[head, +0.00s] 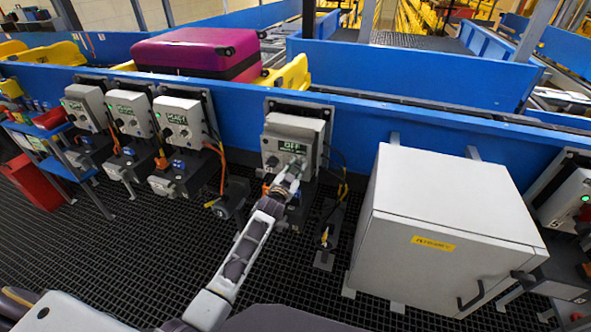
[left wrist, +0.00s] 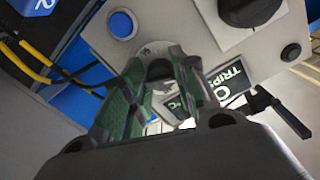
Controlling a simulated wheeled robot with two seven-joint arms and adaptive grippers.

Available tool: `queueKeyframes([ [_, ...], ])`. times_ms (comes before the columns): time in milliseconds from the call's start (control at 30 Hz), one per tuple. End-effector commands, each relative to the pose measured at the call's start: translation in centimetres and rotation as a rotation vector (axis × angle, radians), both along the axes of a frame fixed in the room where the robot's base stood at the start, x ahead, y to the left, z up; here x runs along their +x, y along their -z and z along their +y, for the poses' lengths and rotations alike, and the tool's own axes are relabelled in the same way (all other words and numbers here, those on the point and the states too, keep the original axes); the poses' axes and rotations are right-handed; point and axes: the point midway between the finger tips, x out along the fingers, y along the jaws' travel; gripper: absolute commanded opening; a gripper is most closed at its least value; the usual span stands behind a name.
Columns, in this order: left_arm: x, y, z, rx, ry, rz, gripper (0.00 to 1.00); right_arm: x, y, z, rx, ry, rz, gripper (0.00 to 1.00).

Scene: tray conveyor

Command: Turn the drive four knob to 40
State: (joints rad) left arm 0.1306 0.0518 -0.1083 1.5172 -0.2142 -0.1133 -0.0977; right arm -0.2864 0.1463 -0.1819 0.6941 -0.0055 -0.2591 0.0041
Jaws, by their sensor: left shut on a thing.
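My left gripper (head: 287,176) reaches up to the lower front of this box. The knob's pointer and setting cannot be read. My right gripper is out of view.
A large white cabinet (head: 450,205) stands just right of the box. Other drive boxes (head: 182,122) hang to the left, and one (head: 570,203) hangs at the far right. Cables (head: 343,190) run beside the box. A purple suitcase (head: 195,52) lies on the conveyor.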

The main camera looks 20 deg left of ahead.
Motion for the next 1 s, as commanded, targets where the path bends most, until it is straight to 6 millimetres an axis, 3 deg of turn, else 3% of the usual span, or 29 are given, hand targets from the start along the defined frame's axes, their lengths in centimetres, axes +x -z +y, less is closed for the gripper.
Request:
queueKeyframes([
  [33,0.0,0.0,0.1,-0.001,-0.001,0.001,0.3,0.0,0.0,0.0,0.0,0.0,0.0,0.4],
  [200,0.0,0.0,0.1,0.0,-0.001,0.001,0.49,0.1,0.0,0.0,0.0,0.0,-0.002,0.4],
  [667,-0.3,0.0,0.0,0.001,0.0,0.001,0.49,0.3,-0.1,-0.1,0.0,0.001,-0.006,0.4],
  [1000,-2.3,0.0,0.2,0.001,-0.001,0.002,0.49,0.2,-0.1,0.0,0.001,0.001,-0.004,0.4],
])
